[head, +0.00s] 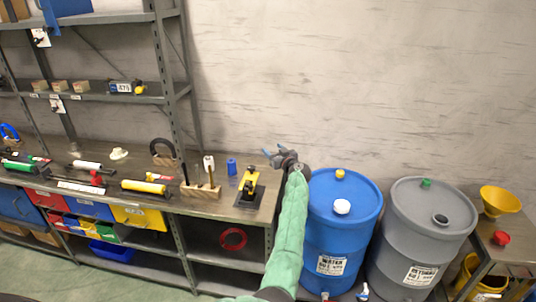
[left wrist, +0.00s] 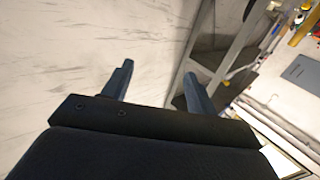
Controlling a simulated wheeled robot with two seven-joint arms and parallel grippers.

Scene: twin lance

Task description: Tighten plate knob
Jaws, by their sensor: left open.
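A yellow tool (head: 248,184) stands on a dark square plate (head: 243,202) at the right end of the workbench. A knob on it is too small to make out. My left gripper (head: 273,153) is up and to the right of the yellow tool, near the wall, apart from it and empty. Its two fingers also show spread apart in the left wrist view (left wrist: 160,80), with nothing between them. My right gripper is in neither view.
A wooden block with pegs (head: 200,190), a blue cylinder (head: 231,167) and a yellow caulking tube (head: 145,187) are on the workbench (head: 110,192). A blue barrel (head: 335,235) and a grey barrel (head: 415,240) stand to the right. Metal shelving (head: 165,50) rises at left.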

